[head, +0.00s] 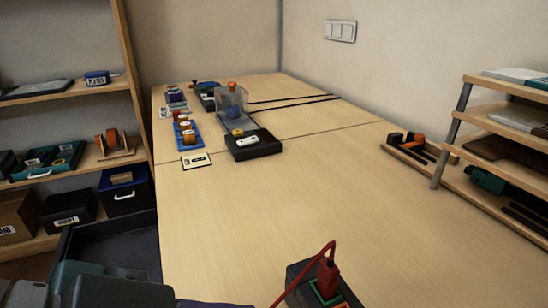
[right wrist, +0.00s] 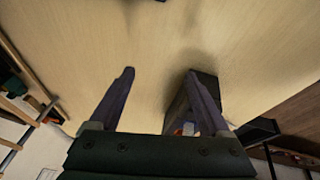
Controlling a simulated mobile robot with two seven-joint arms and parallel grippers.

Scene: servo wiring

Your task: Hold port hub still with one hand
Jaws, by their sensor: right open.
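The port hub (head: 318,286), a dark block with orange and green port parts, sits on the wooden table at the bottom edge of the head view. A red plug (head: 327,276) stands in it with a red cable curving up and around. In the right wrist view my right gripper (right wrist: 160,73) is open, fingers apart over the table. A dark block (right wrist: 178,108), which looks like the hub, shows beside and partly behind the right-hand finger. I cannot tell whether they touch. My left gripper is not in view.
The middle of the table (head: 270,205) is clear. A black device (head: 253,149), a clear box (head: 231,103) and a blue tray (head: 188,137) stand toward the far left. A wooden rack (head: 505,115) stands at right. Shelves (head: 70,170) with boxes are at left.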

